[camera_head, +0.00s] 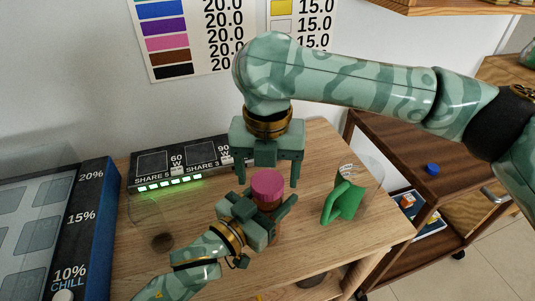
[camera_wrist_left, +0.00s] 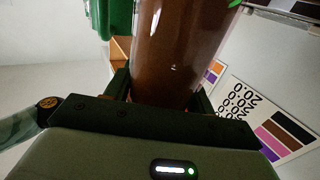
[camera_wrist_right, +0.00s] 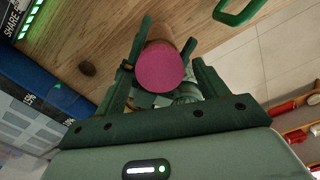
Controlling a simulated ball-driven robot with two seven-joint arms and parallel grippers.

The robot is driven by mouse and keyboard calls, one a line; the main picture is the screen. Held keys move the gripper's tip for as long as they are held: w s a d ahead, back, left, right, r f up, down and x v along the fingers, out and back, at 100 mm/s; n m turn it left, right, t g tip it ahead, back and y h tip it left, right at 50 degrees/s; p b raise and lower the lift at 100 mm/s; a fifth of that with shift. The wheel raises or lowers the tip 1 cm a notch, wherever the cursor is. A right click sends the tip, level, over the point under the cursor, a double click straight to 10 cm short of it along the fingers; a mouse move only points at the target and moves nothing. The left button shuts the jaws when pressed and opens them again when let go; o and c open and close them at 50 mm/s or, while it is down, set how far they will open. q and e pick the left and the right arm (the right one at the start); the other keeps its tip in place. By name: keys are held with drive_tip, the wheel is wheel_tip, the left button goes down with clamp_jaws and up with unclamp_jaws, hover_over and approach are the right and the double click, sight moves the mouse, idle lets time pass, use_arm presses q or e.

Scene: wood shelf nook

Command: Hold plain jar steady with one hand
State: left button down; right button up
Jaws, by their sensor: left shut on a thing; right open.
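The plain jar has a pink lid (camera_head: 267,186) and a brown body, mostly hidden by my grippers in the head view. The brown jar body (camera_wrist_left: 180,55) fills the top middle of the left wrist view. My left gripper (camera_head: 268,208) is shut on the jar body from the near left side, below the lid. The jar looks upright on the wooden table. My right gripper (camera_head: 267,178) points down above the jar, open, with one finger on each side of the lid. In the right wrist view the lid (camera_wrist_right: 160,70) lies between its fingers; I cannot tell if they touch it.
A clear jug with a green handle (camera_head: 343,203) stands close right of the jar. A blue-edged panel (camera_head: 95,220) stands at the left. A brown shelf cart (camera_head: 400,160) is at the right.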

drive_tip(key=shift+f, duration=0.65)
drive_tip(key=c, duration=1)
drive_tip(key=m, duration=0.4)
drive_tip(key=shift+m, duration=0.3)
drive_tip(key=m, duration=0.2)
drive_tip(key=shift+m, duration=0.4)
drive_tip(key=m, duration=0.4)
drive_tip(key=shift+m, duration=0.4)
drive_tip(key=o, duration=1.1)
drive_tip(key=shift+c, duration=0.2)
